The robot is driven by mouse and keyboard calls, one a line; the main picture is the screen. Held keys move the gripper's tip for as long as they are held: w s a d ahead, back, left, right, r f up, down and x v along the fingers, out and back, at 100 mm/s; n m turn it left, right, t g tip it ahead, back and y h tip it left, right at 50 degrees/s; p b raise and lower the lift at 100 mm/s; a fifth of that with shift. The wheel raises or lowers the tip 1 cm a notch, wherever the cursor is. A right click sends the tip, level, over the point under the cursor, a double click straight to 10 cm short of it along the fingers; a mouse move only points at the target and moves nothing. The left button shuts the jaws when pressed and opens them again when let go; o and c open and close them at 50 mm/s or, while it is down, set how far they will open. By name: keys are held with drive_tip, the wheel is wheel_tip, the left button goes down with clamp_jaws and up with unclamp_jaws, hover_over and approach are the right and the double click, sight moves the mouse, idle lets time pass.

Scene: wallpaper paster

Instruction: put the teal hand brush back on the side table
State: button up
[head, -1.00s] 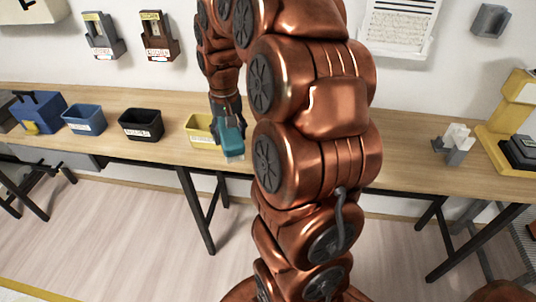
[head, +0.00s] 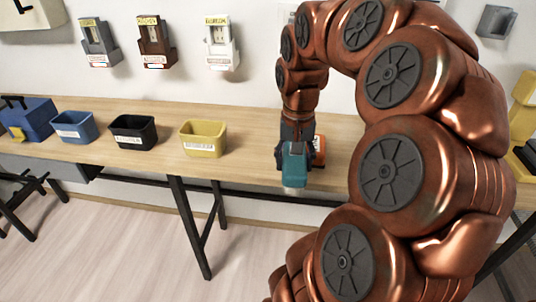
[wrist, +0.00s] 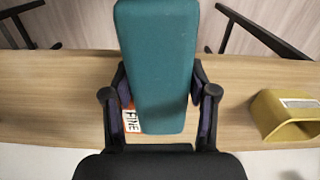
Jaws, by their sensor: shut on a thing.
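The teal hand brush (head: 294,166) is a blocky teal piece with a pale lower end in the head view. It hangs from my gripper (head: 297,134), over or just in front of the front edge of the long wooden table (head: 245,165). In the wrist view the brush (wrist: 158,65) fills the middle, and my gripper (wrist: 158,105) is shut on it with a dark finger on each side. The fingertips are partly hidden in the head view. No separate side table can be made out.
A yellow bin (head: 203,139) stands left of the brush, with a black bin (head: 133,133) and a blue bin (head: 73,127) beyond. An orange-and-white piece marked FINE (wrist: 131,118) shows beside the brush; its support is unclear. Bare tabletop lies between yellow bin and brush.

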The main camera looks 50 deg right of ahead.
drive_tip(key=w+d, duration=0.2)
drive_tip(key=w, duration=0.3)
drive_tip(key=w+d+f, duration=0.1)
drive_tip(key=w+d, duration=0.1)
drive_tip(key=w, duration=0.2)
drive_tip(key=w+d+p, duration=0.1)
drive_tip(key=w+d, duration=0.1)
drive_tip(key=w, duration=0.3)
drive_tip(key=shift+w+d+f, duration=0.2)
drive_tip(key=shift+w+d, duration=0.1)
drive_tip(key=shift+d, duration=0.05)
wheel_tip(320, 180, down, 2)
drive_tip(key=shift+s+f, duration=0.1)
drive_tip(key=shift+f, duration=0.55)
drive_tip(key=shift+f+b, duration=0.4)
drive_tip(key=shift+f, duration=0.1)
drive_tip(key=o, duration=1.2)
drive_tip(key=shift+r, duration=0.1)
